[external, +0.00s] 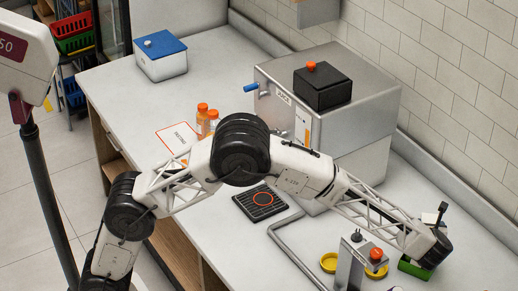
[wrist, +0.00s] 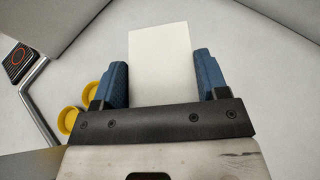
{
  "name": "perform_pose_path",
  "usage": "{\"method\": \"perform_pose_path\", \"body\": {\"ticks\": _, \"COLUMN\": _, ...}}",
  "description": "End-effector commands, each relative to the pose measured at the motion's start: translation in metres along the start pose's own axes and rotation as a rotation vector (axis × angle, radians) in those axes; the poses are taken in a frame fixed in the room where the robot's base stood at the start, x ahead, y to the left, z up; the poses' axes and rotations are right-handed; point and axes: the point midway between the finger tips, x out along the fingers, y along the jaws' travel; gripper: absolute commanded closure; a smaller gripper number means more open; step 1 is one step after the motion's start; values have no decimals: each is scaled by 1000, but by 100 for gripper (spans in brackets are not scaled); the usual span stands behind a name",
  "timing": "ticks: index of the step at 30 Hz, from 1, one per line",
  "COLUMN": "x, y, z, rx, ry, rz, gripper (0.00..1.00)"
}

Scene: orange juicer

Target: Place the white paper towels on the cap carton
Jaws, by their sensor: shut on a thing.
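In the wrist view the two blue fingers of my gripper (wrist: 161,80) are shut on the white paper towels (wrist: 160,55), a flat-sided white block between them. One finger is at each side of it, and its far end extends past the fingertips. In the external view my wrist end is at the right, over the counter's front part; the fingers and the towels cannot be made out there. I cannot tell for certain which thing is the cap carton; a white box with a blue lid (external: 161,58) stands at the back left of the counter.
Yellow round pieces (external: 329,262) lie on the counter left of my gripper, beside a small metal stand with an orange knob (external: 376,254). A large steel juicer (external: 345,85) stands against the wall. Orange bottles (external: 203,118) and a black grate (external: 261,203) are on the counter.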

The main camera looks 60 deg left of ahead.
Motion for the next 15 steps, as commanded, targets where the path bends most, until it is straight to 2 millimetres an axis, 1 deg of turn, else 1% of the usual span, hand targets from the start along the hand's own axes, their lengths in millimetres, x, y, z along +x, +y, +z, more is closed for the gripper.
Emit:
{"method": "perform_pose_path", "body": {"ticks": 4, "x": 0, "y": 0, "z": 0, "rx": 0, "ry": 0, "rz": 0, "gripper": 55}}
{"method": "perform_pose_path", "body": {"ticks": 7, "x": 2, "y": 0, "z": -4, "rx": 1, "ry": 0, "rz": 0, "gripper": 55}}
{"method": "perform_pose_path", "body": {"ticks": 11, "x": 7, "y": 0, "z": -16, "rx": 2, "ry": 0, "rz": 0, "gripper": 55}}
{"method": "perform_pose_path", "body": {"ticks": 15, "x": 14, "y": 0, "z": -32, "rx": 2, "ry": 0, "rz": 0, "gripper": 55}}
